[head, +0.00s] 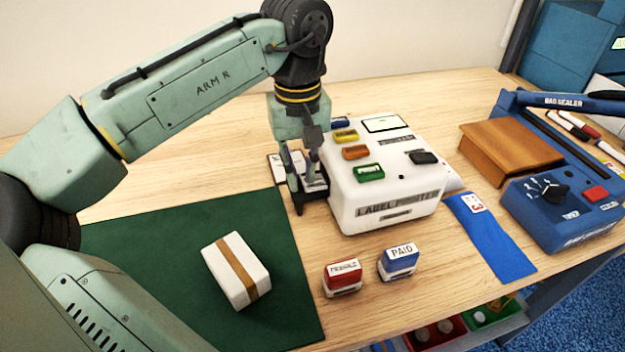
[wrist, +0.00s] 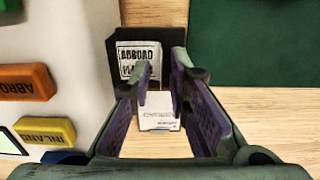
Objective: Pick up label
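A white label with dark print (wrist: 138,62) lies on a black plate (wrist: 122,42) in the wrist view, just beyond my fingertips. A second white printed piece (wrist: 158,112) shows between my fingers; I cannot tell whether it is a separate label. My gripper (head: 305,195) is pointed down at the left side of the white label printer (head: 385,195), over the black plate. In the wrist view my gripper's fingers (wrist: 162,75) stand apart with a gap between them, and no grip on a label is visible. My fingers partly hide the plate in the head view.
Coloured buttons (head: 355,153) sit on the printer's top. A green mat (head: 150,270) with a taped white box (head: 222,275) is at left. Red (head: 342,277) and blue (head: 398,262) stamps stand in front. A blue bag sealer (head: 555,215) is at right.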

